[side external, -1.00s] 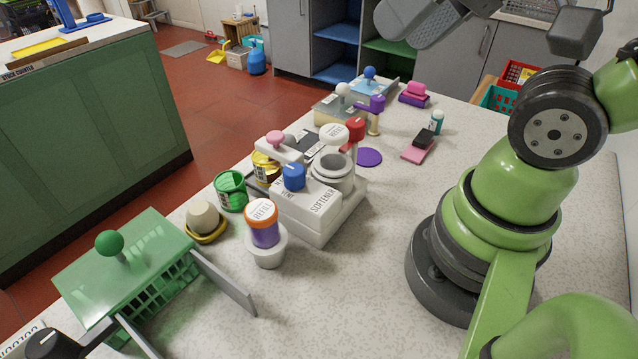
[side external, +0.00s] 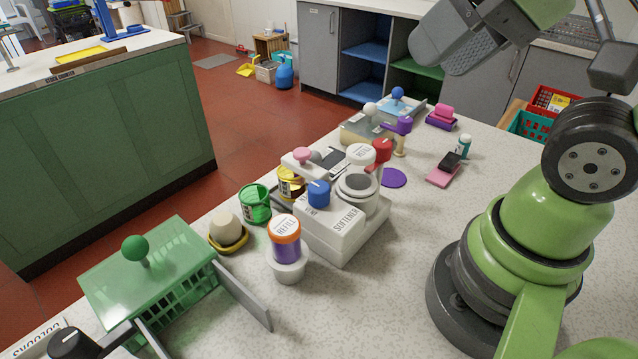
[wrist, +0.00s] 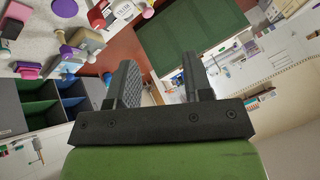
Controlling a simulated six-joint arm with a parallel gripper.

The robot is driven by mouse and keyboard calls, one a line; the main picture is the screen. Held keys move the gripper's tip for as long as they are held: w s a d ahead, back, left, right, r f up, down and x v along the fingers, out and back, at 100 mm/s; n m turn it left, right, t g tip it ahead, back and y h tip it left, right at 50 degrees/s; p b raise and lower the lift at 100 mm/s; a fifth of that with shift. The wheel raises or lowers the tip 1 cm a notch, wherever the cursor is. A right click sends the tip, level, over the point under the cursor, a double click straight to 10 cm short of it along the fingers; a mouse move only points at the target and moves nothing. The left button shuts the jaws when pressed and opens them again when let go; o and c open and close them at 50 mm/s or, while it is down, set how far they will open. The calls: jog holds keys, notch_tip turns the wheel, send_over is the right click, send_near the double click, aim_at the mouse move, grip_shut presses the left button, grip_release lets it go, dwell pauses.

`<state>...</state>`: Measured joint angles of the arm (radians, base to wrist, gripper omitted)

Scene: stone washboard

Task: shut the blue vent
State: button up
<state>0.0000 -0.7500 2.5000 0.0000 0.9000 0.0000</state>
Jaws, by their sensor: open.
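The blue vent knob (side external: 319,193) sits on the front left of the white softener unit (side external: 345,232), beside the word VENT. It has a pale line on its top. Whether the vent under it is open or shut I cannot tell. My gripper (wrist: 158,75) is open and empty, its two dark fingers apart in the wrist view. In the side view my gripper (side external: 446,45) is high at the top right, well away from the knob. I cannot make out the blue knob in the wrist view.
A refill bottle (side external: 286,239) in a white cup stands in front of the unit. A red-knobbed lever (side external: 381,150) and a round white-rimmed opening (side external: 357,184) are close to the knob. A green basket (side external: 150,275) is at left.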

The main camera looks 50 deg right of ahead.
jog(key=shift+o, duration=0.8)
jog(key=shift+w, duration=0.15)
jog(key=n+g+h, duration=0.2)
jog(key=n+g, duration=0.5)
jog(key=n, duration=1.2)
send_over(319, 186)
notch_tip(319, 186, down, 12)
jog(key=shift+f, duration=0.4)
notch_tip(319, 186, down, 10)
jog(key=shift+r, duration=0.2)
jog(key=shift+c, duration=0.4)
